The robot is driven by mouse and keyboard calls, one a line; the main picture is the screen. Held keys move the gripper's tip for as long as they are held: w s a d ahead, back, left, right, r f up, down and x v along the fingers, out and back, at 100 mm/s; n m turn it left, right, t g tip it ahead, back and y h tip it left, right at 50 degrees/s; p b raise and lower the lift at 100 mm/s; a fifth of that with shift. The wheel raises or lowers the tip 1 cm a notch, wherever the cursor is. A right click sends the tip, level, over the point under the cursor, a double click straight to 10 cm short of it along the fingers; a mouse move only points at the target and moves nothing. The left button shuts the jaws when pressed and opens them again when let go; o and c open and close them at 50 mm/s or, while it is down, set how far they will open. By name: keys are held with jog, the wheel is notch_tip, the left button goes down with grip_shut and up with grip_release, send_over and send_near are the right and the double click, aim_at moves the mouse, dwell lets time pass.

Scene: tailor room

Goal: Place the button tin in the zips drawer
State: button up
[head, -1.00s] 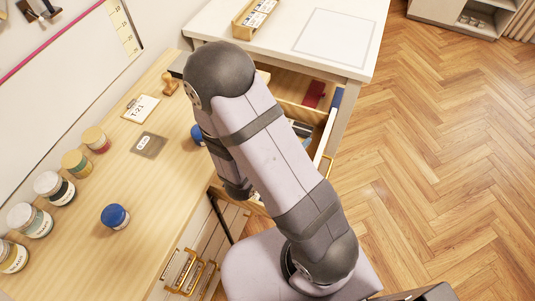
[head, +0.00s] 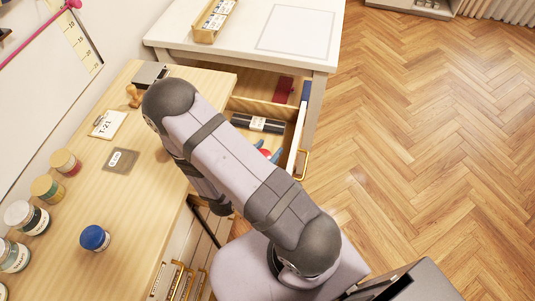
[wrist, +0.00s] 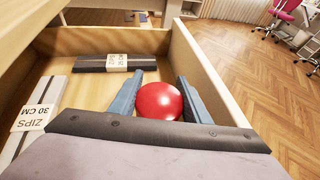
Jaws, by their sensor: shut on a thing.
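The round, glossy red button tin (wrist: 159,101) sits between the two blue fingers of my gripper (wrist: 165,77) in the wrist view. My gripper is shut on it. In the head view, a bit of the red tin (head: 265,153) and the blue fingertips show past my arm, within the outline of the open drawer. The zips drawer (wrist: 212,78) is pulled out, with pale wooden walls. It also shows in the head view (head: 298,135). The tin is near the drawer's right wall in the wrist view. I cannot tell whether it touches the floor.
A dark zip pack (wrist: 92,63) lies at the far end of the drawer. Another pack, labelled ZIPS 30 CM (wrist: 33,117), lies along the left. Several jars, including a blue-lidded one (head: 95,238), stand on the wooden table (head: 125,190). A white table (head: 250,50) stands behind.

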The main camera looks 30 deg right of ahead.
aim_at(267, 156)
jog(key=shift+f, duration=1.25)
jog(key=shift+f, duration=0.15)
jog(key=shift+f+b, duration=0.35)
jog(key=shift+b, duration=0.05)
jog(key=shift+f, duration=0.15)
jog(key=o, duration=1.1)
jog(key=shift+r, duration=0.2)
